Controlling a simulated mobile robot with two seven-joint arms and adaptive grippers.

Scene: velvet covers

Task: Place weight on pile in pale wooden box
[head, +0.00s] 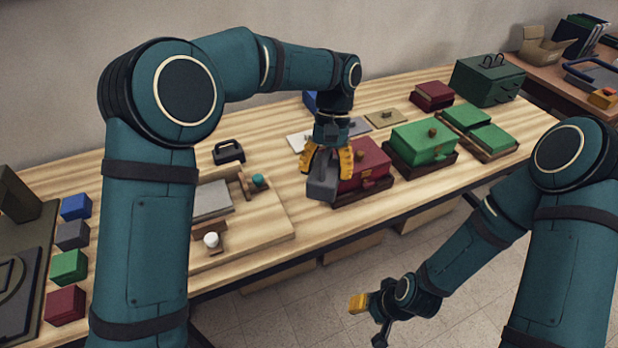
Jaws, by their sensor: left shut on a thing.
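My left gripper (326,166), with yellow fingers, is shut on a dark grey weight (321,188) and holds it in front of a dark red box (366,168). The weight overlaps the red box's left side in the picture; I cannot tell whether they touch.
A green box (423,143) stands between the red box and the tray. A dark green case (487,80) and another red box (432,96) stand behind. A pale board (265,230) with a grey block lies left. Coloured blocks (70,264) line the far left.

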